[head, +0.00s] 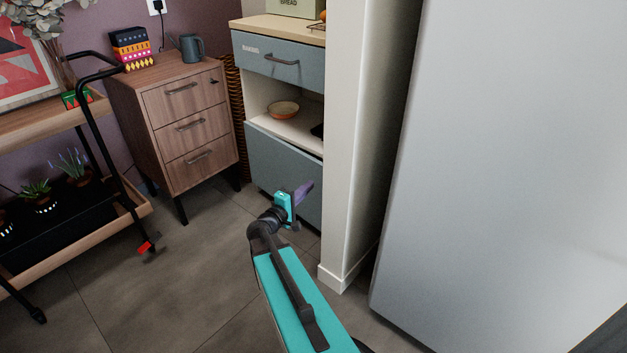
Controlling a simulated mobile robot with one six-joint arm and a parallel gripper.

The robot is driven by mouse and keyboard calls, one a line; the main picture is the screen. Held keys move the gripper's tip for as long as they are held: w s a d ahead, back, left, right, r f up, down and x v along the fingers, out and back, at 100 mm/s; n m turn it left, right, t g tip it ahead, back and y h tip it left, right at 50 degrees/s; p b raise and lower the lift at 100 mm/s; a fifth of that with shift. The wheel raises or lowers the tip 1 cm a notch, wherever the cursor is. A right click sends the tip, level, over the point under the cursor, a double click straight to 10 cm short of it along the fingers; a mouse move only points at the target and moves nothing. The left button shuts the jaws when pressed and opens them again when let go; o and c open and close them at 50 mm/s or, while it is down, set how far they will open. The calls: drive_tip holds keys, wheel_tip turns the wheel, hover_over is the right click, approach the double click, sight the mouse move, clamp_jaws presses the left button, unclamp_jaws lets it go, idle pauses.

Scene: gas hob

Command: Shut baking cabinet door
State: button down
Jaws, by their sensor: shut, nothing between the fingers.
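The baking cabinet (277,24) stands at the upper middle of the head view, with a blue-grey drawer (262,53) at its top. Below the drawer is an open space with a pale shelf. The blue-grey lower door panel (272,165) stands below that space; I cannot tell whether it is fully shut or slightly tilted out. Its right end is hidden behind the white wall end. My gripper (306,190) is shut and empty, in front of the panel's lower right part and covering some of it. I cannot tell whether it touches the panel.
An orange bowl (284,108) sits on the shelf. The white wall end (347,150) and a large grey appliance (510,150) stand close on the right. A wooden drawer unit (187,120) and a black-framed trolley (95,95) stand left. Grey floor (180,270) is clear between.

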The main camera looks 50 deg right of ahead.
drive_tip(key=s+a+p, duration=0.1)
drive_tip(key=a, duration=0.5)
drive_tip(key=shift+a, duration=0.3)
